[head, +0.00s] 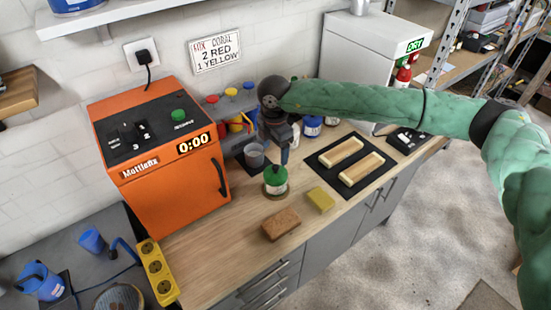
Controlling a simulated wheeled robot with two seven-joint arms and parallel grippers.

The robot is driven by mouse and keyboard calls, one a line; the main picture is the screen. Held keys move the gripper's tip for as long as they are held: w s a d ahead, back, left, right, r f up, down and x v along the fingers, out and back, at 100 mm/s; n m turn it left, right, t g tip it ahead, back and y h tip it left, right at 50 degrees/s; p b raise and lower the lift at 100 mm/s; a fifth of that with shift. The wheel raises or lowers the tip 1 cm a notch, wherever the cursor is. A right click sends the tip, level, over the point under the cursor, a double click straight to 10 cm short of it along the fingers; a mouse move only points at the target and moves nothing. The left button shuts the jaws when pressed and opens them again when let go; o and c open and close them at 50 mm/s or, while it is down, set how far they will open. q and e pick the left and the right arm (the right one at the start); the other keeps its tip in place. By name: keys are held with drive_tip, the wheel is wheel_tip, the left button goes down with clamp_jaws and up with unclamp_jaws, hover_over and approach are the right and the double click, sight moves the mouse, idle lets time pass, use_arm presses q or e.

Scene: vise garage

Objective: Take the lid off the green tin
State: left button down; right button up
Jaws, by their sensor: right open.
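The green tin (275,181) stands upright on the wooden bench, on a small round brown base. Its top is green and its lower side carries a pale label; where the lid ends is too small to tell. My right gripper (284,157) points down just above and behind the tin's top, slightly to the right. It is open, and nothing shows between its fingers; contact with the tin cannot be told. My left gripper is not in view.
An orange machine (168,160) stands left of the tin. A grey cup (254,155) is close behind. A brown block (281,224) and a yellow sponge (321,199) lie in front. A black mat (325,164) with two wooden-framed pieces lies to the right.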

sight(276, 167)
drive_tip(key=shift+s+f, duration=0.1)
drive_tip(key=shift+f, duration=0.1)
drive_tip(key=shift+s+f, duration=0.2)
drive_tip(key=shift+s, duration=0.75)
drive_tip(key=shift+s+f, duration=0.15)
drive_tip(key=f, duration=0.1)
drive_tip(key=w+f, duration=0.1)
drive_tip(key=f, duration=0.2)
drive_tip(key=shift+w+d+f, duration=0.1)
drive_tip(key=shift+w+f, duration=0.2)
drive_tip(key=shift+f, duration=0.05)
drive_tip(key=shift+s+f, duration=0.3)
drive_tip(key=shift+f, duration=0.05)
drive_tip(key=shift+w+f, duration=0.2)
drive_tip(key=c, duration=0.3)
drive_tip(key=shift+s+r, duration=0.1)
drive_tip(key=shift+s, duration=0.05)
drive_tip(key=c, duration=1.1)
clamp_jaws()
drive_tip(key=shift+f, duration=0.2)
